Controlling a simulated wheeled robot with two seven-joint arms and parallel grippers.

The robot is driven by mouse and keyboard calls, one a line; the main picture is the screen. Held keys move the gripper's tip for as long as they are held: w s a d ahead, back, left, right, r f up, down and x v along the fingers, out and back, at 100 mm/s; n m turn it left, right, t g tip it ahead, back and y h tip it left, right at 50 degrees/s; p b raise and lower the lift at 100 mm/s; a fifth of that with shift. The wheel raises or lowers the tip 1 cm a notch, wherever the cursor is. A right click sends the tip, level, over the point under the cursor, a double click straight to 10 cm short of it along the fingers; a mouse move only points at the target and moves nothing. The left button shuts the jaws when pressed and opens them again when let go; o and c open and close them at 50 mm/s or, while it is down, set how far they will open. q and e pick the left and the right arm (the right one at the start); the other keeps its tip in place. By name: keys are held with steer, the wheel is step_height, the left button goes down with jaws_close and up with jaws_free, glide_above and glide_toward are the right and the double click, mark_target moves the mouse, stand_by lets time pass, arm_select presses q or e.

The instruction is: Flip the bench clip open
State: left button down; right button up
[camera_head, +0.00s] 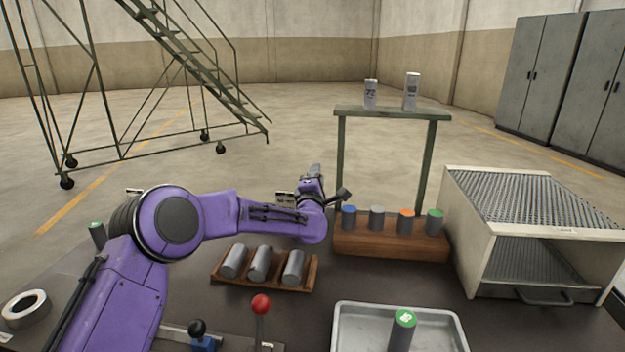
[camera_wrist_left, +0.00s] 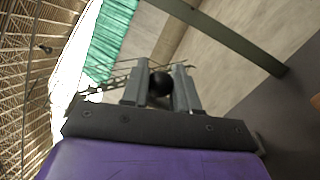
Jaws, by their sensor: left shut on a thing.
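My left gripper (camera_head: 317,172) is at the back of the bench, left of the wooden block with colour-topped cylinders. In the left wrist view its two grey fingers (camera_wrist_left: 161,82) are closed around a round black knob (camera_wrist_left: 160,84). The knob looks like the handle end of the bench clip. The clip's body is hidden in both views, and I cannot tell its angle. A small label plate (camera_head: 285,199) shows just left of my gripper. My right gripper is in neither view.
A wooden block (camera_head: 390,242) with several colour-topped cylinders and a green stand (camera_head: 392,113) are right of my gripper. A rack (camera_head: 262,285) holds three grey cylinders. A red-knobbed lever (camera_head: 261,304), a black-knobbed lever (camera_head: 197,328) and a metal tray (camera_head: 343,318) are in front.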

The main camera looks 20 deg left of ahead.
arm_select(q)
steer(key=shift+d+f+m, duration=0.25)
steer(key=shift+d+m, duration=0.1)
steer(key=shift+m, duration=0.55)
steer(key=shift+h, duration=0.3)
steer(key=c, duration=0.9)
jaws_free()
steer(key=shift+w, duration=0.1)
steer(key=b+v, duration=0.2)
steer(key=v, duration=0.8)
steer(key=shift+s+d, duration=0.15)
steer(key=shift+s, duration=0.1)
